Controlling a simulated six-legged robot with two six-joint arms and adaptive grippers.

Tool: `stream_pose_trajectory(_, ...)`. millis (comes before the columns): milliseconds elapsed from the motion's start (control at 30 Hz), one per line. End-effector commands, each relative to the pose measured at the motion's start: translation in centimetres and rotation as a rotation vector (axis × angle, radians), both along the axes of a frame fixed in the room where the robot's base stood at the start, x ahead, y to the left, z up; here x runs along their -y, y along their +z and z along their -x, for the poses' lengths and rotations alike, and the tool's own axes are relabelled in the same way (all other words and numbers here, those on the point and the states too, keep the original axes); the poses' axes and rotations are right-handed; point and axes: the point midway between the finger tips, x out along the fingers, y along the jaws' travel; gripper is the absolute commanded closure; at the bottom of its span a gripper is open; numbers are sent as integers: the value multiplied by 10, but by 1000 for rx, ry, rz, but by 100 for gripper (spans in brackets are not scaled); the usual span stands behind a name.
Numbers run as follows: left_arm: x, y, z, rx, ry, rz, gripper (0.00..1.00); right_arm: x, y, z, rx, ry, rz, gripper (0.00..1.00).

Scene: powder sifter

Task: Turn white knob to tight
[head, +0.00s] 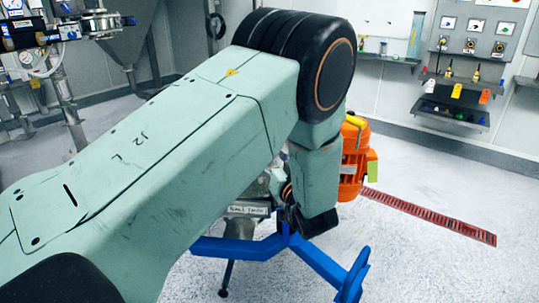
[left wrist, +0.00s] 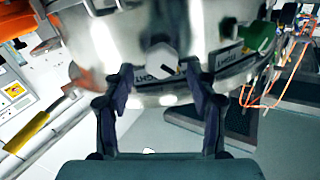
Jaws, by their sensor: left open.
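The white knob (left wrist: 163,60) sits on the side of a shiny steel drum (left wrist: 105,40) in the left wrist view. It has a dark line across its face. White labels with dark, upside-down lettering (left wrist: 228,58) are beside and below it. My left gripper (left wrist: 162,75) is open, its two dark fingers on either side of the knob, with gaps visible. I cannot tell how deep the fingertips reach. In the head view my left arm hides the knob, most of the drum and the gripper. My right gripper is in neither view.
An orange motor (head: 353,165) stands just right of my arm. A blue frame (head: 250,247) reaches out low in front. A green part (left wrist: 258,38) sits right of the knob. Wall shelves (head: 455,90) are far right, and the floor around the red drain grate (head: 430,215) is clear.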

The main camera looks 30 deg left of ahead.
Motion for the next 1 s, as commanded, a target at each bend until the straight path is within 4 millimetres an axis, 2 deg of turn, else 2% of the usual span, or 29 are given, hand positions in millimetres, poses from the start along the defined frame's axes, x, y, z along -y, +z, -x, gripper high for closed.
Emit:
stream_pose_trajectory(400,2,0,2,0,2,1,43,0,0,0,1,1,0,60)
stream_pose_trajectory(1000,1,0,1,-1,2,0,94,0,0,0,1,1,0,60)
